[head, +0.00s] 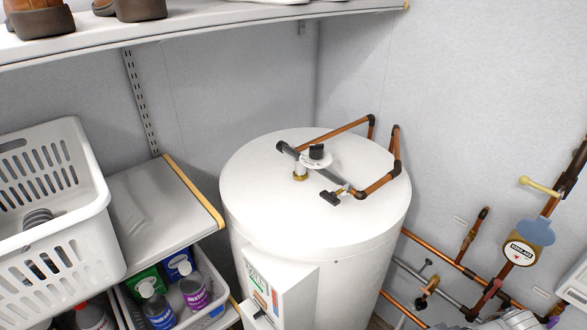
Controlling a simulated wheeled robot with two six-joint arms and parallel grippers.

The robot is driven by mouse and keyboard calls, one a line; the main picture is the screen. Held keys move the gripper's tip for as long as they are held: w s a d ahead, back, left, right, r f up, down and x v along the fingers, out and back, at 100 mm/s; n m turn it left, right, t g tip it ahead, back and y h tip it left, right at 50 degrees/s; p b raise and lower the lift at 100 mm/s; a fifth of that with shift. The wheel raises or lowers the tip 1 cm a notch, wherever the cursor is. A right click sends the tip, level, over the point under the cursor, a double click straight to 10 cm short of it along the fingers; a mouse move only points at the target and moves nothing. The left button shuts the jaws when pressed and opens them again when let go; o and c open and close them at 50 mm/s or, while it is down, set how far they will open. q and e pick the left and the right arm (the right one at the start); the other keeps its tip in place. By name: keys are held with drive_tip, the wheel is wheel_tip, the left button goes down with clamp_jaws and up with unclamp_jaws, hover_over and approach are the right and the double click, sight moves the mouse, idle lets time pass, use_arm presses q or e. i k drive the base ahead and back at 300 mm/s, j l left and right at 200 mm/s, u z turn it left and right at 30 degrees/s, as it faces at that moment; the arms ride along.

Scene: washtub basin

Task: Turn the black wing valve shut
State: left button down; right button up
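On top of the white water heater tank (250,195), a small black handle (330,198) sits at the end of a short brass fitting, beside the copper pipe. It looks like the black wing valve, but it is too small to tell how far it is turned. A black knob (316,152) on a white disc stands behind it on the grey pipe. At the lower right, a dark-handled fitting (431,284) also sits among the wall pipes. Neither of my grippers is in view, and nothing touches the black handle.
Copper pipes (382,182) rise behind the tank. A yellow lever (541,187) and a round meter (519,252) are on the right wall. A white basket (77,193) stands at left, above a bin of bottles (194,291). A shelf with shoes (140,10) overhangs the back. Space above the tank is clear.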

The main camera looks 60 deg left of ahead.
sight(331, 197)
drive_tip(key=u, duration=0.45)
drive_tip(key=k+l+u, duration=0.1)
drive_tip(key=u, duration=0.35)
drive_tip(key=k+u, duration=0.15)
drive_tip(key=u, duration=0.75)
drive_tip(key=k+j, duration=0.05)
